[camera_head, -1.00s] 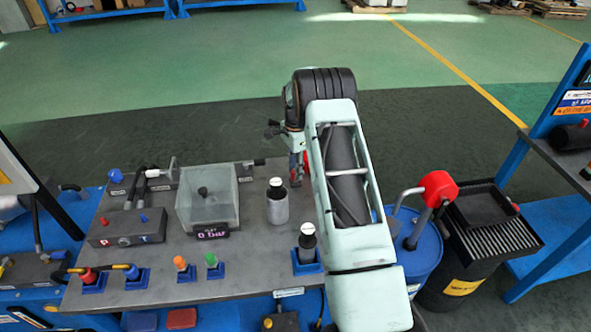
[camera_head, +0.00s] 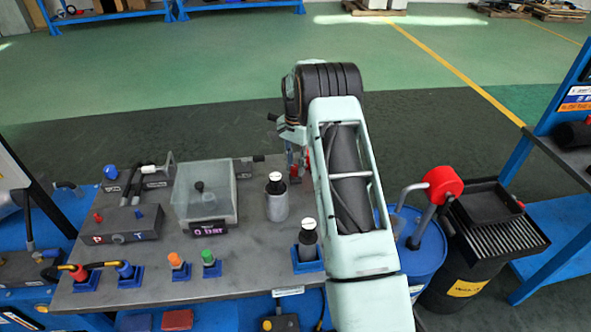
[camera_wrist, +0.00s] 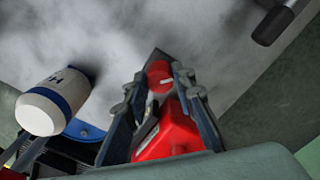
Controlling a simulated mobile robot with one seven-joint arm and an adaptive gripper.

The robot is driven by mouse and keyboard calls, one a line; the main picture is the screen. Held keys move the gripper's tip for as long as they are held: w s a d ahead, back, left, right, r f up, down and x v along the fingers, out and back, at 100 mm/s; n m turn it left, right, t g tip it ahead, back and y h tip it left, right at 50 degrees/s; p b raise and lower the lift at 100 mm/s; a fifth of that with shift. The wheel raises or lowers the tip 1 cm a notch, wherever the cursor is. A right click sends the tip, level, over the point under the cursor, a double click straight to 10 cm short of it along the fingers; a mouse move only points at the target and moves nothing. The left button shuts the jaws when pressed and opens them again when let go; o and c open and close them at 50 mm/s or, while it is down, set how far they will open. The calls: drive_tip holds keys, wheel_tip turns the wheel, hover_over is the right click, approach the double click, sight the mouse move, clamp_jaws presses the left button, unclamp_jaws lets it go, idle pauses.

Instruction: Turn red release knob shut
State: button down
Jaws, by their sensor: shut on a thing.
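The red release knob (camera_wrist: 160,75) has a small pale mark and shows in the wrist view between the tips of my gripper (camera_wrist: 157,80). My gripper is shut on it, one finger on each side. A larger red body (camera_wrist: 172,135) lies between the fingers, closer to the camera. In the head view my gripper (camera_head: 293,170) is low at the far right of the bench top, left of my arm. A bit of red (camera_head: 306,160) shows beside it, mostly hidden by my arm. The knob's turn angle cannot be read.
A grey bottle (camera_head: 277,203) stands left of my gripper. Another (camera_head: 307,245) sits in a blue holder nearer. A clear box (camera_head: 205,190) with a display stands left. A blue drum (camera_head: 412,255) with a red-ended handle (camera_head: 443,186) is right of my arm. A white-and-blue container (camera_wrist: 55,103) is left in the wrist view.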

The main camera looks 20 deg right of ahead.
drive_tip(key=n+b, duration=0.2)
drive_tip(key=n, duration=1.1)
drive_tip(key=shift+n+b, duration=0.3)
drive_tip(key=shift+n, duration=0.1)
drive_tip(key=n, duration=1.2)
drive_tip(key=shift+n, duration=0.3)
drive_tip(key=c, duration=1.6)
unclamp_jaws()
